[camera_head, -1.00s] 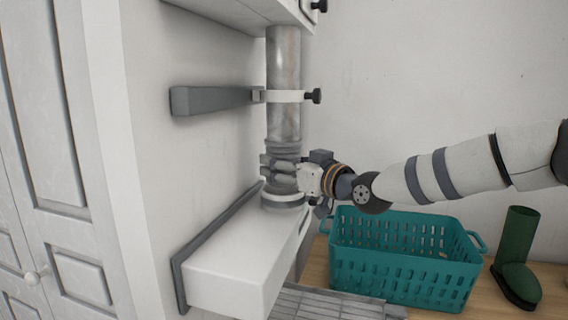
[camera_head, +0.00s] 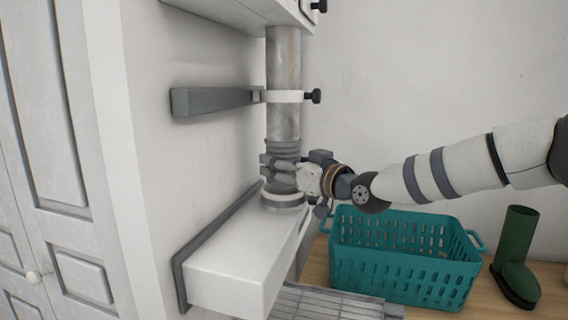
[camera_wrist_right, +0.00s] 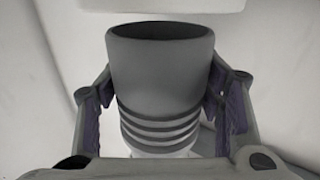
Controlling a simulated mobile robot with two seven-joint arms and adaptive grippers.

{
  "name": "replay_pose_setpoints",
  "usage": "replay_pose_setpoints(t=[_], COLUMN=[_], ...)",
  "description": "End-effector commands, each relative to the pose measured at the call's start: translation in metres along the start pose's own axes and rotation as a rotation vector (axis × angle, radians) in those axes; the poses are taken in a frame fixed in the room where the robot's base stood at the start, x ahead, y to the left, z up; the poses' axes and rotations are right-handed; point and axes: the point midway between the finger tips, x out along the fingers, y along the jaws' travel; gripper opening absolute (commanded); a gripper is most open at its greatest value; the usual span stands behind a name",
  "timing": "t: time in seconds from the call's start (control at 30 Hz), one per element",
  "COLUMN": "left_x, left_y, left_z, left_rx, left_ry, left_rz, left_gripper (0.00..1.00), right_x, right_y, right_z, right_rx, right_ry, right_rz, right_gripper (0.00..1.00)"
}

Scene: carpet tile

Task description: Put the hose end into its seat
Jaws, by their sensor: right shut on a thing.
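The grey hose end (camera_head: 281,150) with ribbed rings hangs upright below a metal pipe (camera_head: 284,60). My right gripper (camera_head: 282,170) is shut around it from the right. In the right wrist view the hose end (camera_wrist_right: 160,75) lies between the two fingers, with a dark opening at the picture's top and ribs lower down. The white and grey ring seat (camera_head: 284,202) is on the white ledge (camera_head: 225,268), directly under the gripper. The fingers partly hide the hose's lower part, so I cannot tell how its rim meets the ring. My left gripper is not in view.
A grey bracket (camera_head: 212,101) and white clamp band (camera_head: 284,97) with a black knob hold the pipe to the wall. A panelled white door (camera_head: 62,180) is at left.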

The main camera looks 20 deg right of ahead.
Motion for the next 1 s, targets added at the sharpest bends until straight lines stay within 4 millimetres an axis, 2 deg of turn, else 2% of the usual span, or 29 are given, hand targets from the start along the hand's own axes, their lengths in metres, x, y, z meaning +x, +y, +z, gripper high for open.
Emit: replay_pose_setpoints(t=[0.37,1.0], left_x=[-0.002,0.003], left_y=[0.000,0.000], left_z=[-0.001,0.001], left_rx=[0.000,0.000], left_ry=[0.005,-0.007], left_rz=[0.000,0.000], left_gripper=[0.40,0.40], right_x=[0.000,0.000], right_y=[0.000,0.000], right_z=[-0.001,0.016], right_rx=[-0.001,0.000], right_ry=[0.002,0.001], right_rz=[0.000,0.000], right_gripper=[0.29,0.29])
